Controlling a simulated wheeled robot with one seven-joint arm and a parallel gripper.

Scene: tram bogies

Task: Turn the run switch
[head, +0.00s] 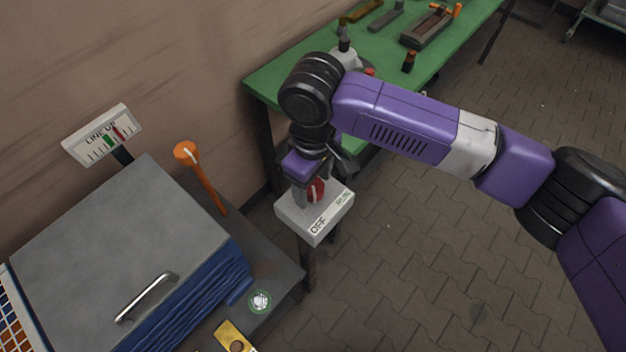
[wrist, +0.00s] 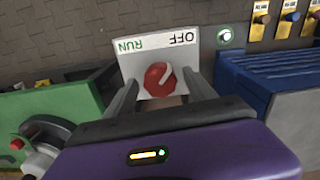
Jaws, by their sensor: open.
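The run switch is a red round knob (head: 316,190) with a pale pointer line, on a light grey box (head: 318,221) marked OFF and RUN. In the wrist view the knob (wrist: 160,79) sits below the labels, and its pale line points up and right, toward the OFF side. My gripper (head: 312,192) is above the box with its fingers down around the knob. In the wrist view the open fingers (wrist: 163,88) stand left and right of the knob with gaps. I cannot tell how deep the fingers reach.
A grey-lidded blue machine (head: 115,235) with a handle stands at left. An orange-topped lever (head: 200,172) and a LINE UP gauge (head: 103,137) are behind it. A green bench (head: 275,80) with parts on it stands behind my arm. The paved floor at right is clear.

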